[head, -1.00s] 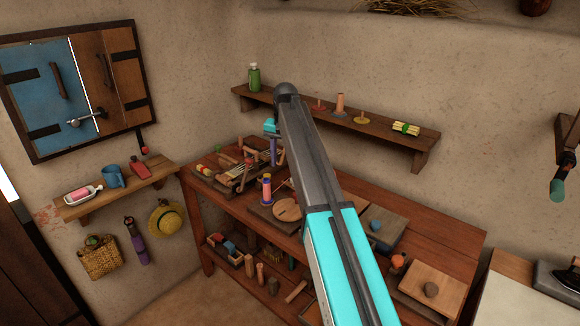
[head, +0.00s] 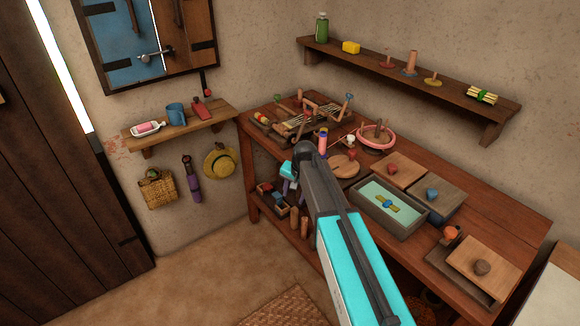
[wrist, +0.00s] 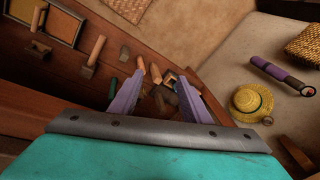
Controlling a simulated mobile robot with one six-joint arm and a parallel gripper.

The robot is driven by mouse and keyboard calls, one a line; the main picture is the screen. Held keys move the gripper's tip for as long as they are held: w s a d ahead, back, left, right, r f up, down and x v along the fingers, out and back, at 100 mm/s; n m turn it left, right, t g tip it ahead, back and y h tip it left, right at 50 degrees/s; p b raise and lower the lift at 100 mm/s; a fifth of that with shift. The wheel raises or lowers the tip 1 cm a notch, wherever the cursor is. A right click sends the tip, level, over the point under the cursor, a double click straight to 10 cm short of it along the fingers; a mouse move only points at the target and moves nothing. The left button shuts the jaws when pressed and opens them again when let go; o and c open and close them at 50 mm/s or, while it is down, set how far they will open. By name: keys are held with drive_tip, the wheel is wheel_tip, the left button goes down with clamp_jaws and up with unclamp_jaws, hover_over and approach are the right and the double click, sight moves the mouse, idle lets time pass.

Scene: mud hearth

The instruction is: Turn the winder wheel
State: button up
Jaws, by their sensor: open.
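The likely winder wheel is a round wooden disc (head: 341,168) with a red knob (head: 352,155), lying flat on the workbench just right of my arm. A spool (head: 323,140) wound with coloured thread stands upright beside it, partly behind my arm. My gripper (wrist: 155,100) is open and empty, its two purple fingers apart in the wrist view. In the head view my gripper (head: 290,186) is mostly hidden by my arm, in front of the bench edge, left of and lower than the disc. The disc cannot be made out in the wrist view.
The workbench (head: 515,218) also carries a small loom (head: 306,120), a pink ring (head: 377,137) and a pale-lined tray (head: 388,203). A wall shelf (head: 450,85) is above. A lower shelf holds a box and wooden pegs. The floor (head: 195,265) at left is clear.

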drive_tip(key=s+d+f+n+g+h+p, duration=0.15)
drive_tip(key=s+d+f, duration=0.25)
drive_tip(key=s+f, duration=0.7)
drive_tip(key=s+d+f+n+g+y, duration=0.1)
drive_tip(key=s+d+f+g, duration=0.2)
drive_tip(key=s+d+f, duration=0.7)
drive_tip(key=s+f+n+g+p, duration=0.1)
drive_tip(key=s+f+g, duration=0.1)
drive_tip(key=s, duration=1.3)
drive_tip(key=s+f+n+g+p, duration=0.1)
drive_tip(key=s+f+n+g, duration=0.1)
drive_tip(key=s, duration=1.3)
drive_tip(key=shift+s+a+f+h, duration=0.35)
drive_tip(key=shift+s+a, duration=0.05)
drive_tip(key=shift+a, duration=0.05)
